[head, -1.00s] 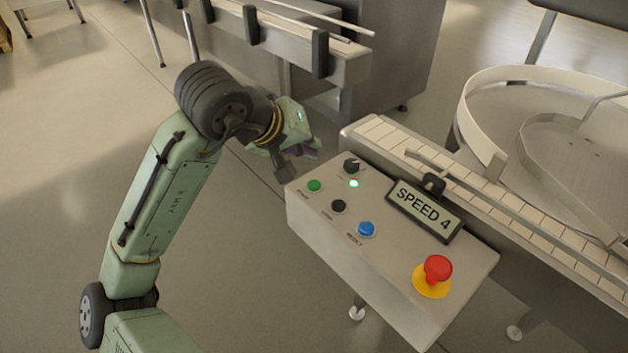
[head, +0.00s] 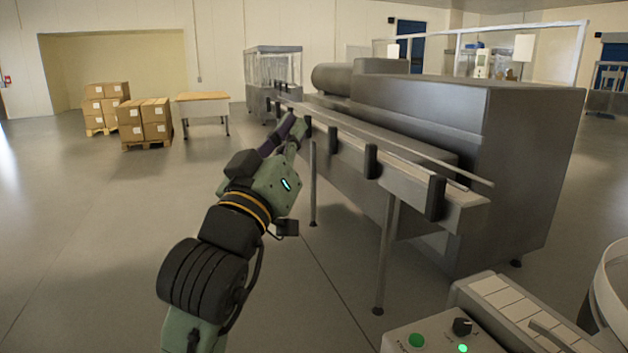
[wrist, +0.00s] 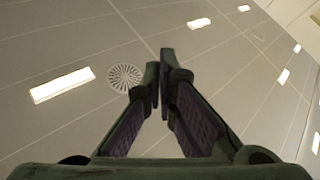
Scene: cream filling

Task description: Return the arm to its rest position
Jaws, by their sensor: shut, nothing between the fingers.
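My gripper (head: 293,130) is at the end of my green arm in the head view, raised and pointing away from me toward the back of the room. It is clear of the floor and appears in front of the conveyor rail. In the wrist view my gripper (wrist: 160,85) has its two fingers together at the tips, with nothing between them. Behind the fingers the wrist view shows only the ceiling with lamps and a round vent (wrist: 125,78).
A steel conveyor (head: 400,185) with black brackets runs along the right of my arm. The control panel (head: 425,335) is at the bottom right, partly cut off. Stacked boxes (head: 145,120) and a table (head: 203,105) stand far back. The floor to the left is free.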

